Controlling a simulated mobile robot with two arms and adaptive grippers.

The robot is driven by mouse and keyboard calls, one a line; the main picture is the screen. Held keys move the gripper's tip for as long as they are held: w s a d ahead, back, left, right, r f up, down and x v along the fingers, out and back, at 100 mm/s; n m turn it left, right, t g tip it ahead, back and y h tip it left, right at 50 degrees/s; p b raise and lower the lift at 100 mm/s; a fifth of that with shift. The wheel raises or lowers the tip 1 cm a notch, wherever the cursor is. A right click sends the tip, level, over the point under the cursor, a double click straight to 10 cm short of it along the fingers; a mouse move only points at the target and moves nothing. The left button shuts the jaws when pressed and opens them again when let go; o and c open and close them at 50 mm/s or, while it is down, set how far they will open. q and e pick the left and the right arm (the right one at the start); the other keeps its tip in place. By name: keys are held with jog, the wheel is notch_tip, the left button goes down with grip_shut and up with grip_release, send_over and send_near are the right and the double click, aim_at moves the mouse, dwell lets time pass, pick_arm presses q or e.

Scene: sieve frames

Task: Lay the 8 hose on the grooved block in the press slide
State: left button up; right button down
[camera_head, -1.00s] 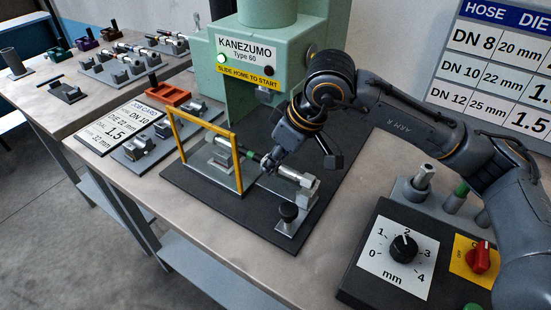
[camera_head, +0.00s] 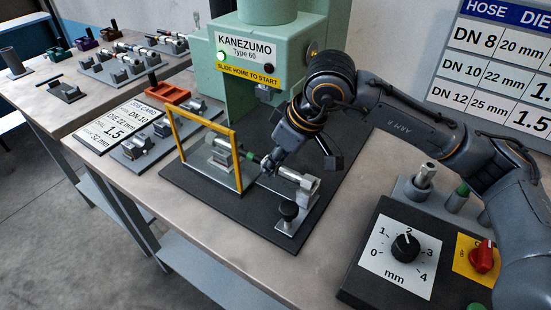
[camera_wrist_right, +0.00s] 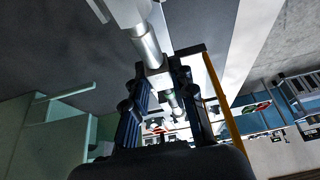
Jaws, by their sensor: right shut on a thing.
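The hose (camera_head: 300,179) has silver end fittings and a short dark middle with a green band. My right gripper (camera_head: 265,166) is shut on its middle, over the dark base plate in front of the green press (camera_head: 262,30). In the right wrist view, the hose's silver fitting (camera_wrist_right: 148,48) runs between the fingers of the right gripper (camera_wrist_right: 160,85). The press slide (camera_head: 291,229) is a pale strip with a black knob. My left gripper is not in view.
The yellow frame (camera_head: 205,122) stands upright close to the hose's left part. A control box (camera_head: 385,282) with a dial and red switch is at the front right. A job card (camera_head: 104,129), an orange block (camera_head: 168,93) and several hoses on racks are at the left.

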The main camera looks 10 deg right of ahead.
jog(key=shift+f, duration=0.15)
jog(key=c, duration=1)
grip_release()
jog(key=v, duration=1.2)
